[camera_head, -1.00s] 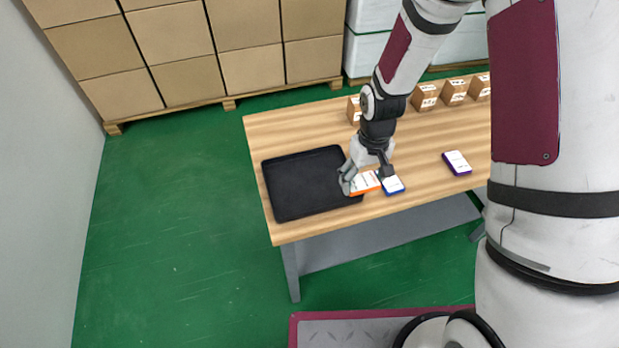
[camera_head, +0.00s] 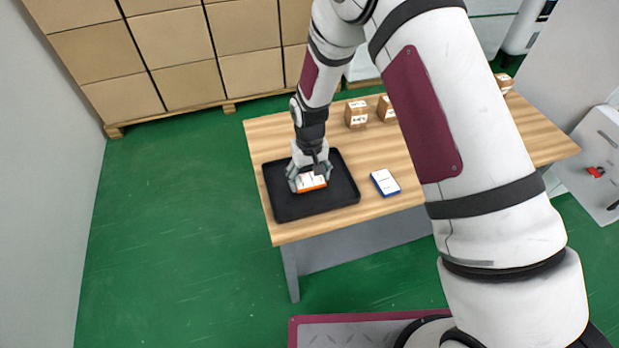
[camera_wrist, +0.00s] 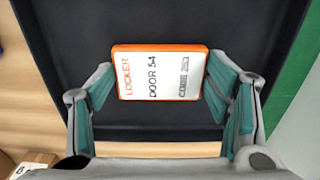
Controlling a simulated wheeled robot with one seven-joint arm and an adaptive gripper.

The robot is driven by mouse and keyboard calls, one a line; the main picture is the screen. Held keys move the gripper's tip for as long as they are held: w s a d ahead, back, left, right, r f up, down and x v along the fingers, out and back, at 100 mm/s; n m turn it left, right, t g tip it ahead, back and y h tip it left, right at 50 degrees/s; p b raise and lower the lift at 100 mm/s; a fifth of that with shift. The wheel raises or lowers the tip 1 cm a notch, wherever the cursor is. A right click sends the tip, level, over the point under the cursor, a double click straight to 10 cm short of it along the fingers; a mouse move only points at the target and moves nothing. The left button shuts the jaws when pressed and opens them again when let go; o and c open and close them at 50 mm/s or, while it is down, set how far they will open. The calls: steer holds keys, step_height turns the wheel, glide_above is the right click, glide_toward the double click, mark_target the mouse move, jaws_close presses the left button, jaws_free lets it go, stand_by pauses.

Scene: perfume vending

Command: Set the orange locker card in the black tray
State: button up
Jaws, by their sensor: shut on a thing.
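The orange locker card (camera_head: 311,182) has a white face and orange edges. In the wrist view the card (camera_wrist: 160,74) reads "LOCKER DOOR 54". My gripper (camera_head: 309,183) is over the middle of the black tray (camera_head: 284,205). In the wrist view the gripper (camera_wrist: 160,85) has one finger at each short end of the card, and it is shut on the card. The tray (camera_wrist: 65,30) fills the background behind the card. I cannot tell whether the card touches the tray floor.
A blue-edged card (camera_head: 385,182) lies on the wooden table (camera_head: 400,160) right of the tray. Small brown boxes (camera_head: 356,115) stand along the table's back. Large stacked cartons (camera_head: 180,65) stand behind the table. The tray around the card is bare.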

mark_target(309, 180)
steer(key=shift+f, duration=0.35)
steer(key=o, duration=1.1)
steer(key=shift+f, duration=0.15)
step_height(309, 180, up, 12)
steer(key=shift+r+b, duration=0.25)
steer(key=shift+b, duration=0.25)
